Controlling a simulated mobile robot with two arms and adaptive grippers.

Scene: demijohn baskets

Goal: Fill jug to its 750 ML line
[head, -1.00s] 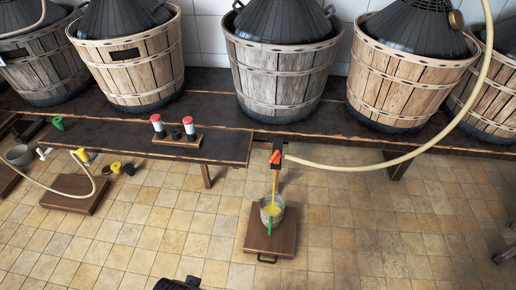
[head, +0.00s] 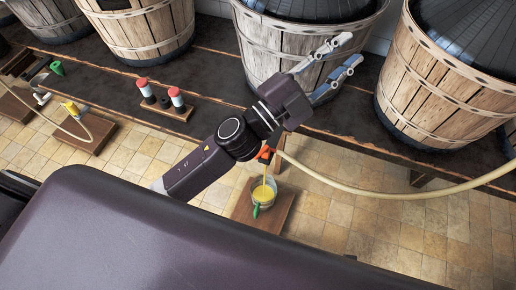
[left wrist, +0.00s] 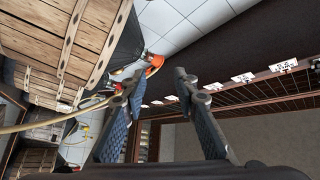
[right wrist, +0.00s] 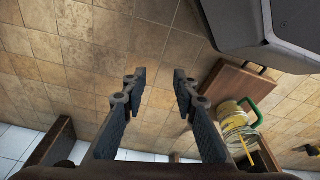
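The clear jug (head: 264,193) with a green handle stands on a low wooden board (head: 240,210). A yellow stream falls into it from the orange-and-black tap (head: 265,154) at the hose end. Yellow liquid shows in the jug; its level and the 750 ML line are too small to read. My left gripper (head: 350,51) is open and empty, above and right of the tap in the head view. In the left wrist view its fingers (left wrist: 158,80) stand apart. My right gripper (right wrist: 157,82) is open and empty, with the jug (right wrist: 233,118) to its right.
A pale hose (head: 400,194) runs right from the tap. Wooden baskets with dark demijohns (head: 305,62) stand on the dark bench (head: 220,78). A second hose and board (head: 90,135) are at left. Tiled floor is open at right.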

